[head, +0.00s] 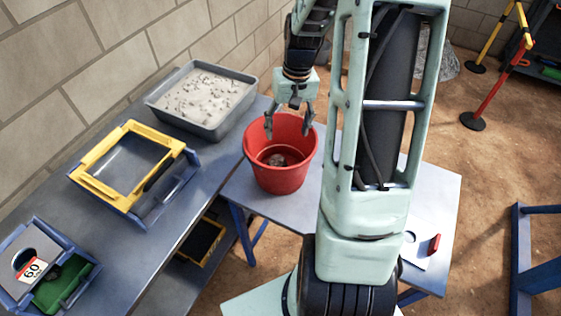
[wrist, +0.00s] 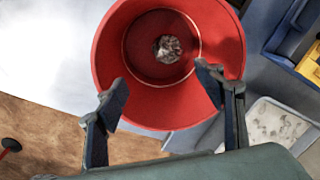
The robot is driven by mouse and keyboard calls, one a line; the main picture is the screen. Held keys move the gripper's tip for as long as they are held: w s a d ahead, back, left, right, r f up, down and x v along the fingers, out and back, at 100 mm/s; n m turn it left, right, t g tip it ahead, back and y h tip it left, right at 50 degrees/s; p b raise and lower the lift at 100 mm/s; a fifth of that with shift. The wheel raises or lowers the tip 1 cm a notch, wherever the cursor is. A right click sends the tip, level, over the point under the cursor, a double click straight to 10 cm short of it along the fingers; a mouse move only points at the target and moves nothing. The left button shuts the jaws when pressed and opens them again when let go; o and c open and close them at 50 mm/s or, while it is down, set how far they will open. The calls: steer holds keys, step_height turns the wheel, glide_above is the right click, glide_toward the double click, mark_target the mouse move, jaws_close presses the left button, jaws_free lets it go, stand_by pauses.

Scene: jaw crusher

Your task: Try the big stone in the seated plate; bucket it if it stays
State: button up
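A grey-brown stone (head: 277,160) lies on the bottom of the red bucket (head: 262,178). In the wrist view the stone (wrist: 167,49) rests inside the bucket (wrist: 113,47), near the middle of its floor. My gripper (head: 289,128) is above the bucket's mouth, fingers apart and pointing down, with nothing between them. The plate (head: 38,242) with a round hole and a "60" label sits in a blue frame at the lower left of the head view. A green tray (head: 66,287) shows beside it.
A grey tray of pale gravel (head: 203,97) and an empty yellow frame on a blue stand (head: 97,184) are on the left bench. The bucket stands on a lower table (head: 440,190), which also carries a white sheet and a red item (head: 434,244).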

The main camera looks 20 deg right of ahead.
step_height(320, 180, up, 12)
steer(key=d, duration=0.1)
steer(key=shift+s, duration=0.15)
stand_by(0.4)
stand_by(0.3)
